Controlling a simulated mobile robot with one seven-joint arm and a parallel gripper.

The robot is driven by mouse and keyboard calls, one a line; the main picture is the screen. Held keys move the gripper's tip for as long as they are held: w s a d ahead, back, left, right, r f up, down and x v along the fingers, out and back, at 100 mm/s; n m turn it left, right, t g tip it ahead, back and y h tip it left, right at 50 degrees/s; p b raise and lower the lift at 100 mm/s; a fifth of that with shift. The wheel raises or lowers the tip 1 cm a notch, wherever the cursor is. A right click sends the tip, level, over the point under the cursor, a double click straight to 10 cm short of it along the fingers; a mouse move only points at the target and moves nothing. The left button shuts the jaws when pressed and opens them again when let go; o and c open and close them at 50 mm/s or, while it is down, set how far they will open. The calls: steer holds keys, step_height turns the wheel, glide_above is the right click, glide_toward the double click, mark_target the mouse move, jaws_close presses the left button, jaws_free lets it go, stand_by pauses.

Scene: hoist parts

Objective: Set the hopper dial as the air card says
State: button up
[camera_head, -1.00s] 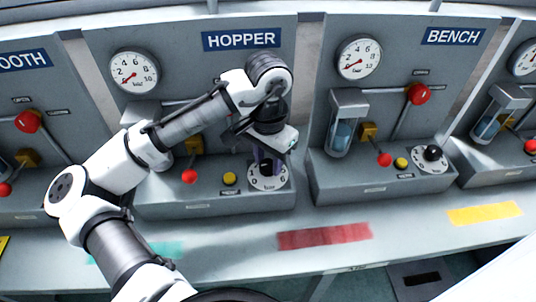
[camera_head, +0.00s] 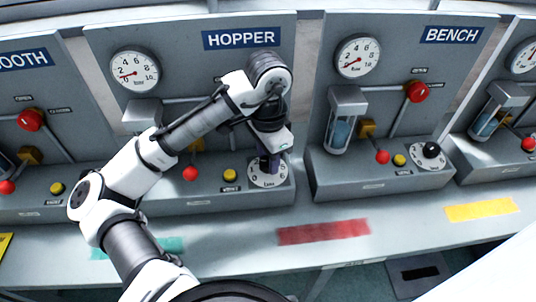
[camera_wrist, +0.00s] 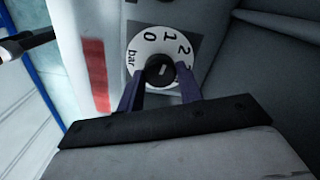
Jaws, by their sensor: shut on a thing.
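The HOPPER dial (camera_head: 256,181) is a white disc with black numbers on the sloped front of the HOPPER station. In the wrist view the dial plate (camera_wrist: 146,41) shows 0, 1, 2 and "bar"; its other marks are hidden. Its black knob (camera_wrist: 160,70) carries a short pale mark, whose exact setting I cannot tell. My gripper (camera_wrist: 159,84) is shut on this knob, one dark finger on each side; it also shows from above in the head view (camera_head: 269,163). No air card is readable.
A yellow button (camera_head: 231,174) and a red-knobbed lever (camera_head: 190,173) sit left of the dial. The BENCH station (camera_head: 400,110) stands to the right with its own gauge and dial. A red strip (camera_head: 323,232) marks the clear front ledge.

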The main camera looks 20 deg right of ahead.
steer(key=o, duration=1)
step_height(320, 180, up, 14)
steer(key=shift+f, duration=0.1)
